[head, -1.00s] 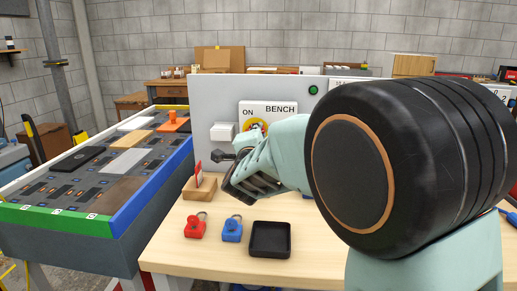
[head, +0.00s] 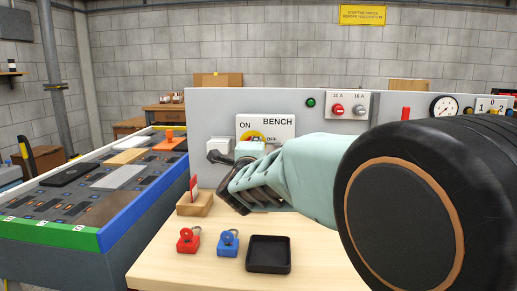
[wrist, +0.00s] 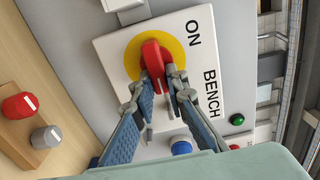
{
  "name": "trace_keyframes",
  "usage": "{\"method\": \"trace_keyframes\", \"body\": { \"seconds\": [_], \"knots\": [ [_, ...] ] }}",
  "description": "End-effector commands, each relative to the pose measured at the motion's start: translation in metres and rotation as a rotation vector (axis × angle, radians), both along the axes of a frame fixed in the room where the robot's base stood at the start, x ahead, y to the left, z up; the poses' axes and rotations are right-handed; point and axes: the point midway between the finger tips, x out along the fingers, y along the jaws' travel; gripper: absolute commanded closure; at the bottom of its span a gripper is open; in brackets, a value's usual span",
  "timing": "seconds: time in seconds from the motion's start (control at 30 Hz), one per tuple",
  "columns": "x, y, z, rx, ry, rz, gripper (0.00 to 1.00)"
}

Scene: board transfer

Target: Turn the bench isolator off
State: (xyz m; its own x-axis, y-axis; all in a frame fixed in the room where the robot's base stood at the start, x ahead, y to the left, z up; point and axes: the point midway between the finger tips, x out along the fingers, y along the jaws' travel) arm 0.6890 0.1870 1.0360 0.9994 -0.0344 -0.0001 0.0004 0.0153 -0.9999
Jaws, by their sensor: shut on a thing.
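The bench isolator is a red handle (wrist: 152,56) on a yellow disc (wrist: 133,58), mounted on a white plate (wrist: 111,58) lettered ON and BENCH. The head view also shows the plate (head: 284,124), with OFF lettered right of the disc; my gripper hides much of the switch there. In the wrist view my gripper (wrist: 163,82) has its two fingers on either side of the red handle, shut on it. The handle's exact angle against the ON and OFF marks is hard to tell.
A white box (head: 218,146) sits left of the plate. A red padlock (head: 188,240), a blue padlock (head: 228,242), a black tray (head: 268,255) and a wooden block (head: 194,204) with a red tag stand on the bench. A green lamp (head: 311,103) is on the grey panel.

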Motion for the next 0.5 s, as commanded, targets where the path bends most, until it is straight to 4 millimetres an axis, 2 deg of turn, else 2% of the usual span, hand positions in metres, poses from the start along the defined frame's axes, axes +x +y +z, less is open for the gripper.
{"method": "trace_keyframes", "body": {
  "seconds": [0.1,0.13,0.27,0.5],
  "knots": [
    [-0.0002,0.0006,0.0,0.002,0.0,0.001,1.0],
    [-0.0002,0.0006,0.0,0.002,0.0,0.001,0.85],
    [-0.0001,0.0005,0.0,0.001,0.0,0.001,0.71],
    [-0.0001,0.0003,0.0,0.0,0.0,0.001,0.7]
  ]
}}
